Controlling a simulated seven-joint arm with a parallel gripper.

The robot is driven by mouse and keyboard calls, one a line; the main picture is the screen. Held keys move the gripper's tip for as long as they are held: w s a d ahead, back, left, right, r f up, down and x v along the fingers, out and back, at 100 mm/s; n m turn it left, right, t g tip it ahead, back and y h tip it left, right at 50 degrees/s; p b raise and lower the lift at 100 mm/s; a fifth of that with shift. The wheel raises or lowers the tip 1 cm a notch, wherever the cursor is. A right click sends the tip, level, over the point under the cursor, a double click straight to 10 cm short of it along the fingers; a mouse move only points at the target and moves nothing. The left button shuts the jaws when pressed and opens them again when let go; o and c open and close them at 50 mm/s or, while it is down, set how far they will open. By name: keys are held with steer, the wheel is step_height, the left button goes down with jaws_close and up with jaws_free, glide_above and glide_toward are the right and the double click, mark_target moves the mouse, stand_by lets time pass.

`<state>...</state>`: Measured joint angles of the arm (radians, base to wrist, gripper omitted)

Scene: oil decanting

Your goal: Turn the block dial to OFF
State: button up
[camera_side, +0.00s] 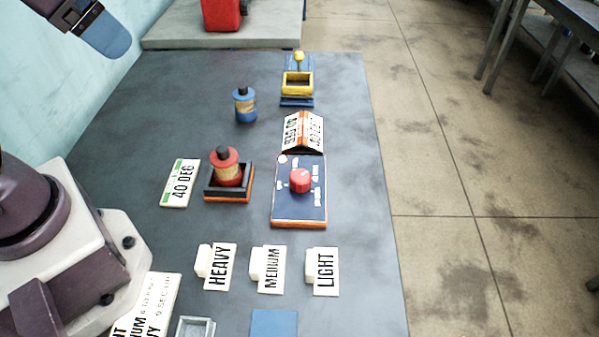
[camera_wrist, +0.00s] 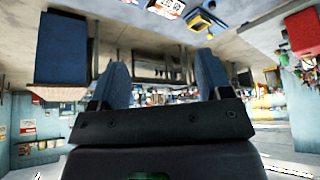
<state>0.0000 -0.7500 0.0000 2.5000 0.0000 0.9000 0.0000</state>
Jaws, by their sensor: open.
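The block dial (camera_side: 300,180) is a red knob on a dark blue panel (camera_side: 312,208) with an orange base, right of the middle of the table. White markings surround the knob; they are too small to read, and I cannot tell which one it points at. My gripper is at the top left of the side view (camera_side: 106,36), raised and well apart from the dial. In the wrist view my gripper (camera_wrist: 162,76) shows two separated blue fingers with nothing between them. The dial is not clear in the wrist view.
A red-capped bottle (camera_side: 227,163) stands in a dark square holder (camera_side: 212,192) left of the panel. A tented sign (camera_side: 303,132) stands just behind it. A blue bottle (camera_side: 245,105) and a yellow-and-blue device (camera_side: 297,83) are farther back. HEAVY, MEDIUM and LIGHT cards (camera_side: 323,271) lie in front.

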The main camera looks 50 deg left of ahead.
steer(key=m+g, duration=0.6)
steer(key=m, duration=1.5)
glide_above(300, 175)
step_height(300, 175, down, 20)
step_height(300, 175, down, 13)
steer(key=shift+r, duration=0.15)
steer(key=c, duration=0.9)
